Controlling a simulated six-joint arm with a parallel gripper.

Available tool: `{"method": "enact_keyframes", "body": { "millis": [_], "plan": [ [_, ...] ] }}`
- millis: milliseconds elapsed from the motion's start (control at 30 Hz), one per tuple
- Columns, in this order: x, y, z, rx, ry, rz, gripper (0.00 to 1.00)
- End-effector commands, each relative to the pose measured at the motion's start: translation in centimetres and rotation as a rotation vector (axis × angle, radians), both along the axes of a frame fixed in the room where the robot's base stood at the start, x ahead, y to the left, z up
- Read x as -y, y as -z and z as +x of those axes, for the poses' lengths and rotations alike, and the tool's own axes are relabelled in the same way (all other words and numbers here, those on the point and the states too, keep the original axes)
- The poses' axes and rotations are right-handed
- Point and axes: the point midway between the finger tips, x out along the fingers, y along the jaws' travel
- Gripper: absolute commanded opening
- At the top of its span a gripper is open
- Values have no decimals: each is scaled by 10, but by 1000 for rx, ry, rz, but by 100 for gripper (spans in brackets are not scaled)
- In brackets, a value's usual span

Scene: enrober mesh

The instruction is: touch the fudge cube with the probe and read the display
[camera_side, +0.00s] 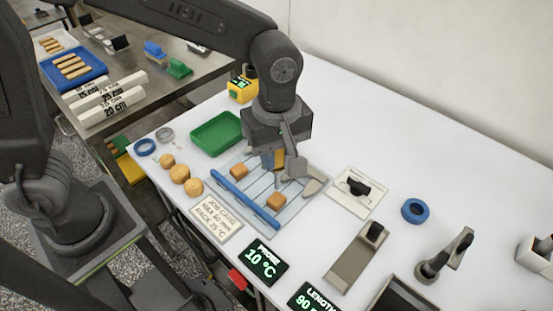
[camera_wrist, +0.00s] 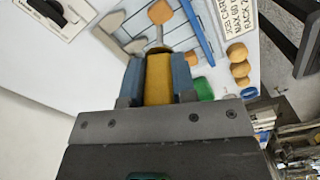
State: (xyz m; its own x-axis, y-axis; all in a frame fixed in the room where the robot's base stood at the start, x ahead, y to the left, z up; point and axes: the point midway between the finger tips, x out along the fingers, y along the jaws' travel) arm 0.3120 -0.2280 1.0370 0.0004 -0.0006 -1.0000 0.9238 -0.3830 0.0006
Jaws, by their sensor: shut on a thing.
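My gripper (camera_wrist: 158,82) is shut on a yellow-handled probe (camera_wrist: 158,75), pointing down over the wire mesh rack (camera_side: 256,182). In the wrist view a thin pale shaft runs from the handle towards a brown fudge cube (camera_wrist: 160,12). Whether the tip touches it cannot be told. In the side view my gripper (camera_side: 284,160) hides most of the probe. Two fudge cubes show clearly on the rack, one at the left (camera_side: 239,171) and one in front (camera_side: 275,200); another brown patch shows beside my fingers. The probe display (camera_side: 263,262) reads 10 °C.
A blue bar (camera_side: 244,198) lines the rack's front; grey paddles (camera_side: 313,187) are at its right. Round tan balls (camera_side: 180,174), a job card (camera_side: 216,221) and a green tray (camera_side: 216,133) are to the left.

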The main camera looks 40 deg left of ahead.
Motion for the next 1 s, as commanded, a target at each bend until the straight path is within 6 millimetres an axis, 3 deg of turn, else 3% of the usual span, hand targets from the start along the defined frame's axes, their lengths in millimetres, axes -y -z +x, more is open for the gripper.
{"method": "enact_keyframes", "body": {
  "millis": [533, 1000],
  "plan": [
    [0, -41, 0, 2, 0, -1, 1],
    [0, -45, 0, 0, 0, 0, 1]
  ]
}}
